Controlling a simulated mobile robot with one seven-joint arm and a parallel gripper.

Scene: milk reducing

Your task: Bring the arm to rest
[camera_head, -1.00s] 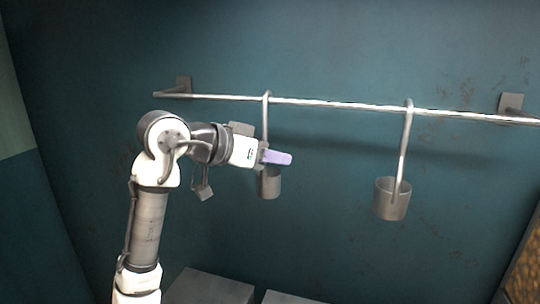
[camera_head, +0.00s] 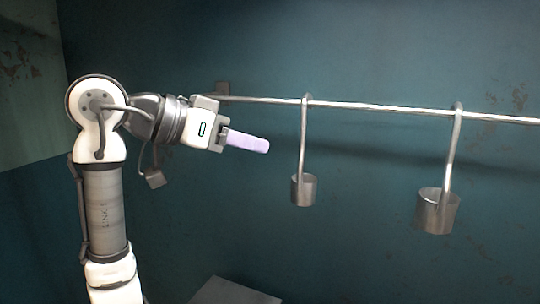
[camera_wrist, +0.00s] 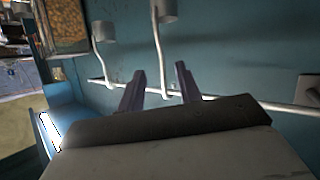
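My gripper (camera_head: 266,146) has pale purple fingers and points right, away from my white and grey arm, in the head view. In the wrist view my gripper (camera_wrist: 160,78) shows its two fingers spread apart with nothing between them. The arm is raised and bent at the elbow, with the gripper a little below rail height. The gripper appears left of the nearer hanging ladle (camera_head: 304,190) in the head view, with wall visible between them.
A metal rail (camera_head: 375,107) runs along the teal wall. A second ladle (camera_head: 438,211) hangs farther right. A grey flat-topped block (camera_head: 236,291) stands at the bottom. The wrist view, turned over, shows a framed panel (camera_wrist: 68,22) at upper left.

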